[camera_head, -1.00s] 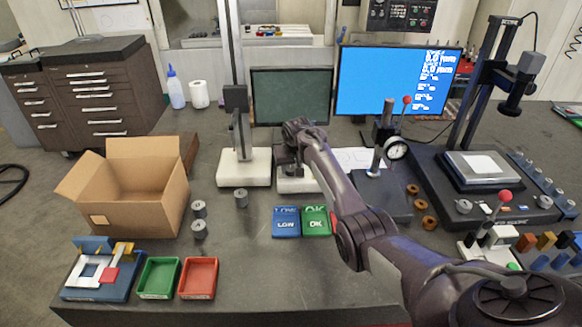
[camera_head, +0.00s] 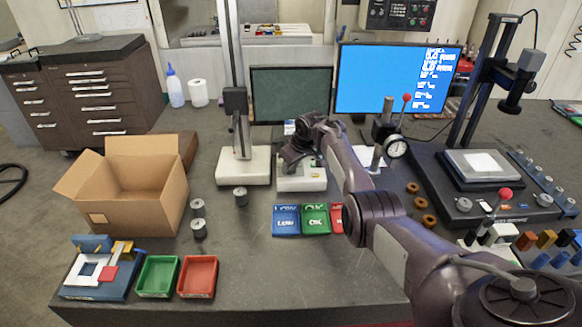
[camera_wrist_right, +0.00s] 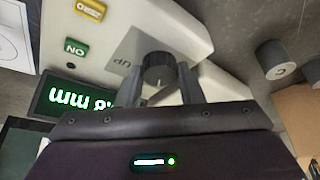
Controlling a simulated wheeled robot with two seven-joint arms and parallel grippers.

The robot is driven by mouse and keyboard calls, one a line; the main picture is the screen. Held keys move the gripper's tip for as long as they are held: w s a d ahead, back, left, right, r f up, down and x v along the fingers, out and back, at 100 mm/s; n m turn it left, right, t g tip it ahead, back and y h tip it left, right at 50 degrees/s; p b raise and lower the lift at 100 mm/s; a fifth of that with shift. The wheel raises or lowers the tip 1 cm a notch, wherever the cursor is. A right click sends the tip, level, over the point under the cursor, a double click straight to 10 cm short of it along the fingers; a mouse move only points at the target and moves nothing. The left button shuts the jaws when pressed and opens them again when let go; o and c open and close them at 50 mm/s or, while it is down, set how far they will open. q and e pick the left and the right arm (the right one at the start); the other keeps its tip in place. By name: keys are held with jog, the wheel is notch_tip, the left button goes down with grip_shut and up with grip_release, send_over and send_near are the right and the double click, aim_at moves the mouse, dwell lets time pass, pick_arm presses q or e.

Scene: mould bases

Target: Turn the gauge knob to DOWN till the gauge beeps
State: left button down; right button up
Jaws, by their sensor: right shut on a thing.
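The gauge shows in the right wrist view as a white body (camera_wrist_right: 205,38) with a dark ridged knob (camera_wrist_right: 157,66). "UP" is printed beside the knob, and a lit green display (camera_wrist_right: 75,97) reads in mm, its number partly hidden. My right gripper (camera_wrist_right: 163,88) is shut on the knob, one finger on each side. In the head view my right gripper (camera_head: 298,155) is over the low white gauge body (camera_head: 302,180); its fingertips and the knob are hidden there. The DOWN mark is not seen. My left gripper is not in view.
A white-based stand (camera_head: 243,168) with a tall column is just left of the gauge. Several metal cylinders (camera_head: 241,197) and an open cardboard box (camera_head: 135,190) are further left. Blue LOW (camera_head: 286,220) and green OK (camera_head: 315,219) trays lie in front. A dial indicator (camera_head: 396,147) stands to the right.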

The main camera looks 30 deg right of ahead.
jog(key=shift+d+n+y+b, duration=0.1)
jog(key=shift+n+y+b, duration=0.2)
jog(key=shift+n+b, duration=0.45)
jog(key=shift+n, duration=0.25)
jog(key=o, duration=1)
jog(key=v, duration=0.7)
jog(key=shift+r+p, duration=0.35)
jog(key=shift+r, duration=0.05)
jog(key=shift+d, duration=0.1)
